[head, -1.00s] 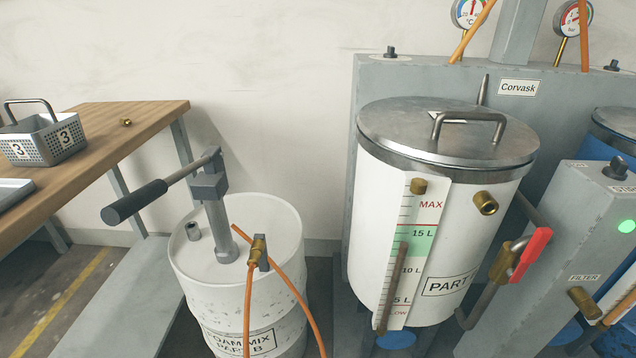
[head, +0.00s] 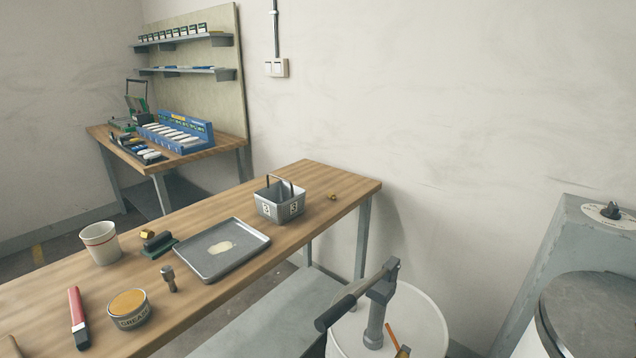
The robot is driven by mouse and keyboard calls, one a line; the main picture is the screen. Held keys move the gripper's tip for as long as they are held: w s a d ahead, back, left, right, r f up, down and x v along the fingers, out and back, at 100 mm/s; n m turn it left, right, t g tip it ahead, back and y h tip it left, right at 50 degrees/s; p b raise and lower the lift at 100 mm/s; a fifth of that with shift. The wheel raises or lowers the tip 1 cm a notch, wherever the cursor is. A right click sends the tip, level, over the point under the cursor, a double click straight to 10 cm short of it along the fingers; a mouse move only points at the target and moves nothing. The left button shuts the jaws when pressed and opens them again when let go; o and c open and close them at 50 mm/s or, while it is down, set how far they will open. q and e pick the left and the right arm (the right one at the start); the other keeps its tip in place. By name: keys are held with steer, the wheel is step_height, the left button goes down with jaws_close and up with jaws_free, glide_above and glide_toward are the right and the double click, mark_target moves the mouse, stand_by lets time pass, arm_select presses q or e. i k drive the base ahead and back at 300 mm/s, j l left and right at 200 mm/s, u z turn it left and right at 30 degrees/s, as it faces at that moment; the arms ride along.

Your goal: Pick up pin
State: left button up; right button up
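No object is clearly marked as the pin. A small grey metal piece with a wider head (head: 169,278) stands upright on the wooden workbench (head: 330,182), near its front edge, and is pin-like in shape. A small brass piece (head: 332,197) lies at the bench's right end, and another brass piece (head: 147,233) lies near the white cup; both are too small to tell exactly. Neither of my grippers is in the head view.
A drum with a pump (head: 412,320) stands at right.

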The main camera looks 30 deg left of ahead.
mark_target(167, 272)
steer(key=u, duration=2.1)
steer(key=k+z, duration=0.1)
steer(key=z, duration=1.2)
steer(key=u, duration=1.25)
